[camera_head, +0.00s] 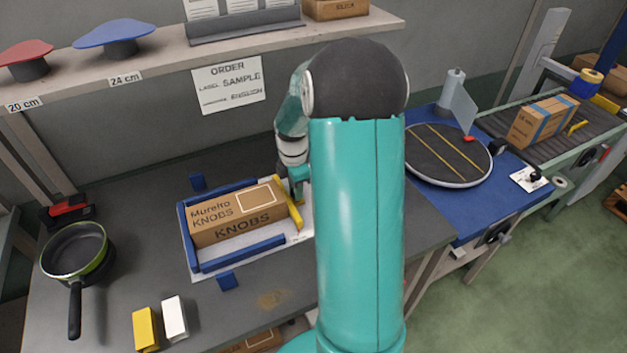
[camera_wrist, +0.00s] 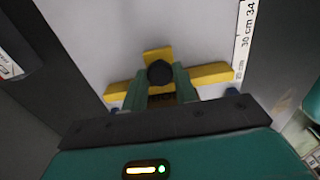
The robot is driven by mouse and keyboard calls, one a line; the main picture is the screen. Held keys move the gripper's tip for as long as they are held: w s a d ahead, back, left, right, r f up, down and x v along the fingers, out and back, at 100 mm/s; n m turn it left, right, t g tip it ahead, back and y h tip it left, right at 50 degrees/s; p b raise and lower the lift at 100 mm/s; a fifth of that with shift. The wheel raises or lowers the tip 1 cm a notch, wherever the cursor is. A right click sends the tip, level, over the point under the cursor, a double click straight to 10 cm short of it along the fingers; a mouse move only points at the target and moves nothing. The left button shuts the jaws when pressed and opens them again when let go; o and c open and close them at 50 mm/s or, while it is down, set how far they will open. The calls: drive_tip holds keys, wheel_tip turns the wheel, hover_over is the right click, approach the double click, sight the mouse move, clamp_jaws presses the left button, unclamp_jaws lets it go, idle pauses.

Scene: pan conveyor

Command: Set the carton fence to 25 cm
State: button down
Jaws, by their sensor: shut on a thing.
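The carton fence is a yellow bar with a dark round knob. In the wrist view the fence (camera_wrist: 215,82) lies across a pale board, and my gripper (camera_wrist: 160,82) is shut on its knob (camera_wrist: 160,73). In the head view the fence (camera_head: 294,215) stands at the right end of a blue-edged tray (camera_head: 240,258), close beside a brown KNOBS carton (camera_head: 238,213). My arm partly hides my gripper (camera_head: 296,186) there.
A green-rimmed pan (camera_head: 75,250) lies left on the grey bench, with yellow (camera_head: 145,328) and white (camera_head: 174,318) blocks in front. A shelf (camera_head: 180,60) runs behind. To the right are a round turntable (camera_head: 447,157) and a conveyor with a taped carton (camera_head: 542,121).

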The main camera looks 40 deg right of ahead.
sight(293, 191)
drive_tip(key=shift+w+a, duration=0.15)
drive_tip(key=shift+a, duration=0.2)
drive_tip(key=c, duration=1.1)
unclamp_jaws()
wheel_tip(293, 191, up, 14)
drive_tip(key=shift+f, duration=0.1)
